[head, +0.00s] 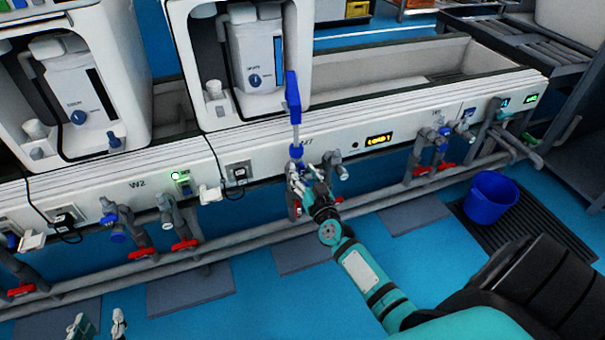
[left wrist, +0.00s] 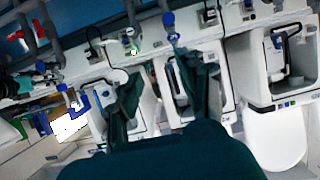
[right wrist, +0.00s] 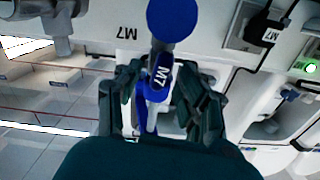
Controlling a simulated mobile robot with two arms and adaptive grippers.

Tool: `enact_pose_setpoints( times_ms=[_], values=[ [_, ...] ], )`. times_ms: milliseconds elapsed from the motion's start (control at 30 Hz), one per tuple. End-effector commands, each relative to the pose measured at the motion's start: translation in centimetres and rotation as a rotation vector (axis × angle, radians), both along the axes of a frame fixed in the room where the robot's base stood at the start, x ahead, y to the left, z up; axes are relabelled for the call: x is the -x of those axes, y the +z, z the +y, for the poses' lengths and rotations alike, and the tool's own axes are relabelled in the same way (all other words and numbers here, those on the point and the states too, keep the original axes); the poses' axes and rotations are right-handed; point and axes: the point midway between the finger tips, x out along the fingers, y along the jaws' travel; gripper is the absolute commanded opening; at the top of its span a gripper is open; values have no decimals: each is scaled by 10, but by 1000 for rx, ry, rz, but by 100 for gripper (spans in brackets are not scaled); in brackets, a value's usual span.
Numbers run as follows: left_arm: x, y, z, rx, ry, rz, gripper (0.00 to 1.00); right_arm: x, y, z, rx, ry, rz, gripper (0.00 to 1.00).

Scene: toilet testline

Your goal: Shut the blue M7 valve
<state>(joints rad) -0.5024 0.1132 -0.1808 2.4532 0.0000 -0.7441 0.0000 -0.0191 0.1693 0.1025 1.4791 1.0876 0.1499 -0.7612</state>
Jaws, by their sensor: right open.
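In the right wrist view the valve shows a round blue cap (right wrist: 172,18) and a blue part labelled M7 (right wrist: 158,80). My right gripper (head: 308,178) is just below the valve in the head view. Its fingers (right wrist: 165,95) are apart, one on each side of the blue part; whether they touch it I cannot tell. My left gripper (head: 99,325) is at the bottom left, open and empty, away from the valve; its fingers also show in the left wrist view (left wrist: 160,85).
Grey pipes with red-handled valves (head: 184,245) run along the line's front. A second blue valve (head: 115,234) is at left. A blue bucket (head: 491,197) stands on a dark grate (head: 535,222) at right. The blue floor in front is mostly clear.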

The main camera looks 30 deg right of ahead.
Motion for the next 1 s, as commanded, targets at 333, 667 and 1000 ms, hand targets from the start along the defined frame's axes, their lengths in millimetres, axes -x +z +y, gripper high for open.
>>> enact_pose_setpoints(
  times_ms=[333, 667, 1000],
  values=[
    [-5, 9, -2, 12, -3, -52, 40, -8, 1, -2, 1, 0, -1, 40],
    [-5, 9, -2, 12, -3, -51, 40, -8, 1, -2, 1, 0, -1, 8],
    [-5, 8, -2, 11, -2, -49, 40, -8, 0, -2, -7, 0, -3, 0]
  ],
)
